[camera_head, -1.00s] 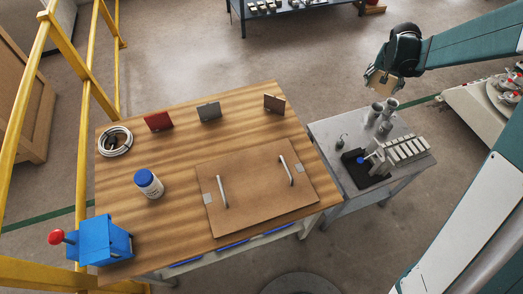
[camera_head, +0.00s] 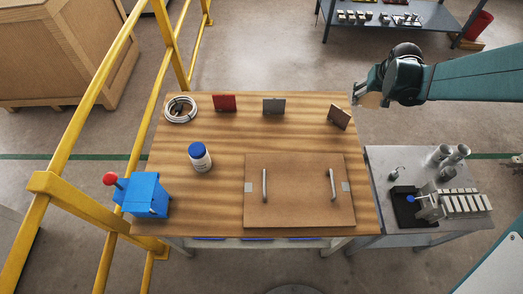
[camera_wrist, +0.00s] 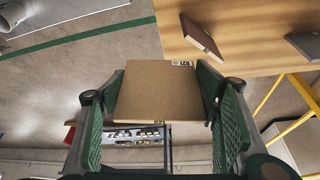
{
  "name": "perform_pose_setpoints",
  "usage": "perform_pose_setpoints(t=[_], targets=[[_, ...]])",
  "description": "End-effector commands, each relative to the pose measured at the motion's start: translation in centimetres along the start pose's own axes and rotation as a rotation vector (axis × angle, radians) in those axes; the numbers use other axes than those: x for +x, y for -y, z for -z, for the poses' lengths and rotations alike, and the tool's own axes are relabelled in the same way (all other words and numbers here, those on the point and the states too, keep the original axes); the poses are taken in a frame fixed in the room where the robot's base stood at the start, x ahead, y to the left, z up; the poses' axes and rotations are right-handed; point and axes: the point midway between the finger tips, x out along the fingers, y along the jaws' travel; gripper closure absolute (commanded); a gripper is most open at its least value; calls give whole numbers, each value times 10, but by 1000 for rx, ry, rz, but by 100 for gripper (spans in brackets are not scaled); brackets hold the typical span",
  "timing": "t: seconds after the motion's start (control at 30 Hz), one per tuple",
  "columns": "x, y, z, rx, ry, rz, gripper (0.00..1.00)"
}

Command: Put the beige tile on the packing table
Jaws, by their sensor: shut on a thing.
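My gripper (camera_head: 366,97) is shut on a flat tan-beige tile (camera_wrist: 157,92), held between its two green ribbed fingers in the wrist view. The tile has a small black-and-white label at its far right corner. In the head view the tile (camera_head: 373,101) shows only partly beneath the gripper, near the far right corner of a wooden-topped table (camera_head: 300,130). No sign names the packing table, so I cannot tell for certain which table it is. The tile appears to be held in the air.
A brown tile (camera_head: 339,117), a grey tile (camera_head: 273,106) and a red tile (camera_head: 225,102) stand along the wooden table's far side. A board with two handles (camera_head: 298,205), white bottle (camera_head: 200,158), cable coil (camera_head: 180,109) and blue box (camera_head: 146,195) occupy it. A grey side table (camera_head: 390,160) adjoins it.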

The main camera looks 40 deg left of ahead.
Motion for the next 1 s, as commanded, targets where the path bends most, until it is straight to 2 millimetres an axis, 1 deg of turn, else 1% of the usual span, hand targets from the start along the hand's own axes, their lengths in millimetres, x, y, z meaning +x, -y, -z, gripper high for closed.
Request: perform_pose_setpoints(t=[0.03,0.1,0.37,0.4,0.47,0.6,0.77,0.8,1.0], targets=[[-1,20,0,-35,0,14,55],[-1,44,-2,-82,0,34,55],[-6,133,-11,-259,0,108,55],[-7,147,-14,-286,0,119,55],[-9,167,-17,-327,0,135,55],[-14,214,-28,-422,0,175,55],[-21,265,-42,-529,1,220,55],[-23,278,-46,-556,1,231,55],[-34,341,-69,-689,0,286,55]])
